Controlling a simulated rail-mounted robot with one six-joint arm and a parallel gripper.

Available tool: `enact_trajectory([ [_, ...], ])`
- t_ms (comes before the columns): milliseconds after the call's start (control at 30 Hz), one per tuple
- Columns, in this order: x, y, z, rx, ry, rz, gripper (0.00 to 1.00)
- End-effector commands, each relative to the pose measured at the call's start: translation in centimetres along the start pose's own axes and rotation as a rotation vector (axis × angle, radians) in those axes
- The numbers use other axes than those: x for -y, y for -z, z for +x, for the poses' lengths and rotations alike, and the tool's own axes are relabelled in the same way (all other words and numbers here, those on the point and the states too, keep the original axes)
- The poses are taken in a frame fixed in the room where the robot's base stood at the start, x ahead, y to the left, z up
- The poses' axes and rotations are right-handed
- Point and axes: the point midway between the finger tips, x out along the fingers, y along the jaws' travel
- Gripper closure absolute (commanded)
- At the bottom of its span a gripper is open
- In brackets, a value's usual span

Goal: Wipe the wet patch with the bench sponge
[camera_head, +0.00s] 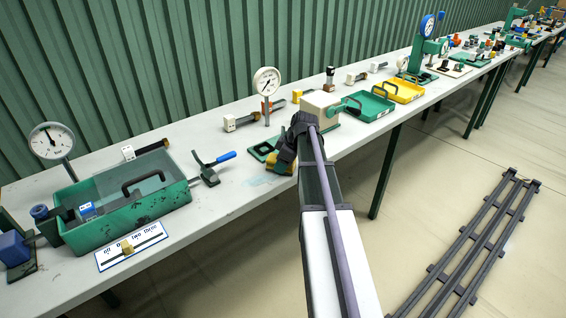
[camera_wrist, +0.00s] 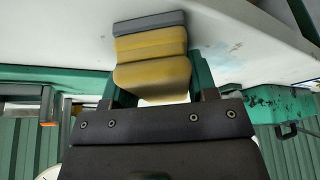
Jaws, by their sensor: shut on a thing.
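My gripper (camera_head: 285,155) is shut on a yellow sponge (camera_head: 278,164) with a grey layer. In the wrist view the sponge (camera_wrist: 150,48) sits between the green fingers (camera_wrist: 155,82), its grey side facing away from my palm. The sponge is low over the bench top near its front edge; I cannot tell if it touches. A faint bluish wet patch (camera_head: 257,182) lies on the bench just left of the sponge. In the wrist view the patch (camera_wrist: 237,46) shows to the right of the sponge, apart from it. My arm hides part of the bench behind the gripper.
A green frame-like stand (camera_head: 262,148) is close behind the sponge. A blue-handled lever valve (camera_head: 212,168) and a green crate (camera_head: 130,218) stand to the left. A white box (camera_head: 320,105) and a gauge (camera_head: 266,82) stand behind. The bench front around the patch is clear.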

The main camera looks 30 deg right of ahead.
Motion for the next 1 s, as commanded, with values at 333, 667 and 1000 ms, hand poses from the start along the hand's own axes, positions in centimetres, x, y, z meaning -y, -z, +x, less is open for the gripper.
enact_trajectory([
  [333, 1.4, 0.8, 0.3, 0.000, 0.001, -0.001, 0.66],
  [667, 3.7, 2.2, 0.9, 0.000, 0.001, 0.000, 0.66],
  [1000, 3.8, 2.3, 1.0, 0.000, 0.000, 0.000, 0.66],
])
